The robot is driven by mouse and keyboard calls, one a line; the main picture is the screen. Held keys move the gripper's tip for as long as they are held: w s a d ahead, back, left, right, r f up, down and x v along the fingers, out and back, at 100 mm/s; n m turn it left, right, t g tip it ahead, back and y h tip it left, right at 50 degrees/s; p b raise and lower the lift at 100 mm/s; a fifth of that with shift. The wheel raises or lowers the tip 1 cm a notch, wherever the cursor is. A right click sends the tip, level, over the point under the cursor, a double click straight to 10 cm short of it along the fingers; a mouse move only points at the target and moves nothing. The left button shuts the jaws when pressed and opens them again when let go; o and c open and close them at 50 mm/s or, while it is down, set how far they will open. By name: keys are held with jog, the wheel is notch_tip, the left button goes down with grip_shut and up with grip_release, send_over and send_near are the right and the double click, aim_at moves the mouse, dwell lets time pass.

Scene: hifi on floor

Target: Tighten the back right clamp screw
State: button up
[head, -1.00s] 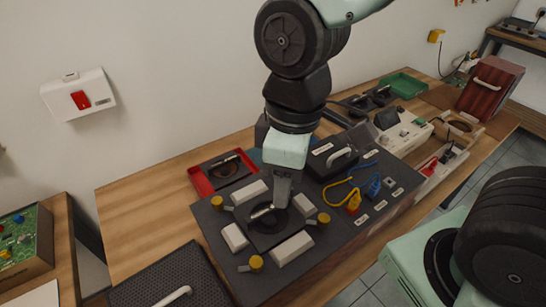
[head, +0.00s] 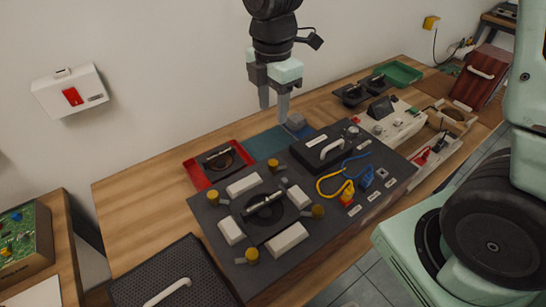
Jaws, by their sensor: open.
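The fixture's dark square part (head: 268,219) lies flat between white blocks (head: 244,184), with a bar-shaped handle (head: 264,201) across its round centre. Brass-coloured clamp screws stand at the corners. The back right clamp screw (head: 272,165) is at the far corner, beside the end of the back white block. The others are the back left (head: 212,198), front right (head: 317,211) and front left (head: 252,256) screws. My gripper (head: 274,110) is open and empty, fingers down, well above and behind the back right screw. Whether any screw is tight cannot be told.
A black box with a light handle (head: 322,150) stands right of the fixture, near yellow and blue cables (head: 345,186). A red tray (head: 204,181) holding a dark part lies left behind. A blue-green mat (head: 266,146) lies behind the board.

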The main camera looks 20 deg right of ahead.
aim_at(273, 162)
notch_tip(273, 162, down, 16)
jog(key=shift+f+p, duration=0.25)
jog(key=shift+p, duration=0.85)
grip_shut()
